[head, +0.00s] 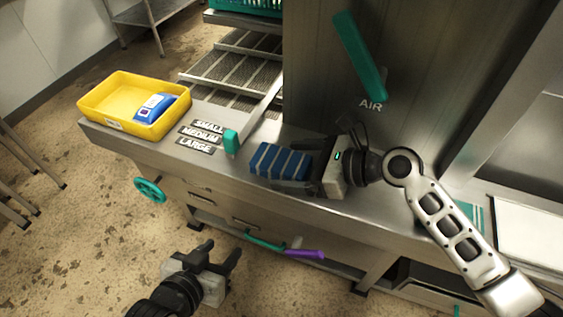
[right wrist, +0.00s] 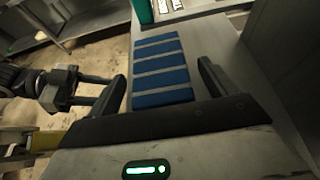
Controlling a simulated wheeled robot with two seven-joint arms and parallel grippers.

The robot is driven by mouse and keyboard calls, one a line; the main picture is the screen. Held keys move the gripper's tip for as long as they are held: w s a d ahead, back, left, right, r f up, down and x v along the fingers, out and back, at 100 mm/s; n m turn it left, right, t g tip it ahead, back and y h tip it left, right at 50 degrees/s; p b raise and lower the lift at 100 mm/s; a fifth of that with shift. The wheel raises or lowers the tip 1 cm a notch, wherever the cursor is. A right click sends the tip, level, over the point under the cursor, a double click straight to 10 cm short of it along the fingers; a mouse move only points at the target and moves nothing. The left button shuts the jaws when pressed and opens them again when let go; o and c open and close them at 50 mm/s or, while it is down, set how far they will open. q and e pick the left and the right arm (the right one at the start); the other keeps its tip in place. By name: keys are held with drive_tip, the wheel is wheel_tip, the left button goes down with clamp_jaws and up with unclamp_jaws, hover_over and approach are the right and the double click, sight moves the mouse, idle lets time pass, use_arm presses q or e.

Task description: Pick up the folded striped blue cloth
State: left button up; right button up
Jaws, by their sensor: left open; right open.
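The folded striped blue cloth (head: 280,161) lies on the steel counter, blue with pale stripes. My right gripper (head: 292,172) is open right at its right end. In the right wrist view the cloth (right wrist: 162,72) extends away from between the two open fingers of the right gripper (right wrist: 165,92); I cannot tell whether they touch it. My left gripper (head: 221,252) is open and empty, below the counter's front edge and over the floor. It also shows at the left of the right wrist view (right wrist: 95,90).
A yellow tray (head: 109,121) with a blue-and-white packet (head: 156,106) stands at the counter's left end. SMALL, MEDIUM and LARGE labels (head: 199,133) and a teal-tipped lever (head: 231,142) lie left of the cloth. A steel housing marked AIR (head: 325,75) rises behind.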

drive_tip(key=c, duration=1.1)
drive_tip(key=shift+o, duration=0.2)
